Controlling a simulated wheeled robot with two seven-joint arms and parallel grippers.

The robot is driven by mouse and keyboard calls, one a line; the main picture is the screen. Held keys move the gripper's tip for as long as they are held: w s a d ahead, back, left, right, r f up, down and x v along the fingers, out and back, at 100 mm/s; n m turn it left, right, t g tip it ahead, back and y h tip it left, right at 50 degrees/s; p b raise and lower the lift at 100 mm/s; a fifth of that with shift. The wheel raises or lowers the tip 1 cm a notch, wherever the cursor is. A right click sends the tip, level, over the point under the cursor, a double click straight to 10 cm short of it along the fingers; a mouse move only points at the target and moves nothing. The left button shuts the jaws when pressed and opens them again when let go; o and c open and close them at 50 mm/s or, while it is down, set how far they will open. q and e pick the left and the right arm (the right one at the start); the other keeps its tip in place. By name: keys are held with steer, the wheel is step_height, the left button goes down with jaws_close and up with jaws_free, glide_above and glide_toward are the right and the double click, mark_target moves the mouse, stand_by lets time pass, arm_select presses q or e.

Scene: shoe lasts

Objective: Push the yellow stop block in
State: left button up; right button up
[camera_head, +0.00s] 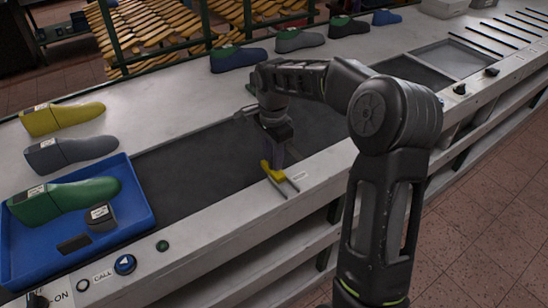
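The yellow stop block (274,174) sits at the front edge of the dark belt strip, in the middle of the picture. Two thin metal rods reach from it over the pale front ledge. My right gripper (277,152) points down just behind the block, over the belt. Its fingers are dark and small here, so I cannot tell whether they are open or shut, or whether they touch the block. My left gripper is not in view.
A blue tray (142,238) with a green shoe last (62,199) stands at the left. Yellow (62,118) and grey (70,152) lasts lie behind it. More lasts line the bench's far side. The dark belt (190,165) between tray and gripper is clear.

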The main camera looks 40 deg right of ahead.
steer(key=shift+o, duration=0.4)
steer(key=shift+s, duration=0.1)
step_height(320, 180, up, 8)
steer(key=shift+f+b, duration=0.1)
steer(key=shift+b, duration=0.35)
